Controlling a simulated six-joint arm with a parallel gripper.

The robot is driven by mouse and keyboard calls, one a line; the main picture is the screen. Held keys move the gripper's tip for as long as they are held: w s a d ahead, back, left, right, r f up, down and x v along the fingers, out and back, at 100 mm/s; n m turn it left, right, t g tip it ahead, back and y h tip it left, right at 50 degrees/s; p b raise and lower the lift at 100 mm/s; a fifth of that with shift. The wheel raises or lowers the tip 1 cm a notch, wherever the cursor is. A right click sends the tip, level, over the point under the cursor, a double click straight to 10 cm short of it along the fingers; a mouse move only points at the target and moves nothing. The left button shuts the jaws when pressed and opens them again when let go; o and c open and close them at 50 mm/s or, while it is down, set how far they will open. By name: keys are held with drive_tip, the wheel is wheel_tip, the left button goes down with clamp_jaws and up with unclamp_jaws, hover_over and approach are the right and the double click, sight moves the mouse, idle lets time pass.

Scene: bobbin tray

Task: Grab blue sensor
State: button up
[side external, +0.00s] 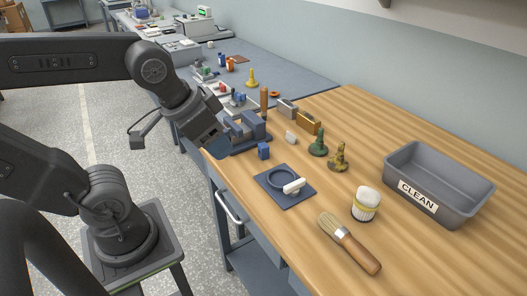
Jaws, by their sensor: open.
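A small blue block (264,151), which looks like the blue sensor, sits on the wooden bench near its left edge. It is just in front of a dark blue vise-like fixture (246,133). My gripper (219,148) is at the end of my arm, left of the block and beside the fixture. It is open and apart from the block. The fingertips are small and dark here, and nothing shows between them.
A dark blue square plate with a ring and a white piece (285,187) lies in front of the block. Small items crowd the bench behind.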

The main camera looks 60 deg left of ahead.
drive_tip(key=w+a+f+m+g+y, duration=0.25)
drive_tip(key=w+a+m, duration=0.25)
drive_tip(key=w+m, duration=0.6)
drive_tip(key=m+g+y, duration=0.2)
drive_tip(key=m, duration=0.6)
approach(264, 145)
drive_tip(key=x, duration=0.5)
drive_tip(key=shift+s+f, duration=0.2)
drive_tip(key=shift+s, duration=0.15)
drive_tip(key=shift+w+x, duration=0.15)
drive_tip(key=shift+x, duration=1.15)
drive_tip(key=shift+w+x, duration=0.15)
drive_tip(key=shift+x, duration=1.15)
drive_tip(key=shift+c, duration=0.3)
drive_tip(key=c, duration=0.9)
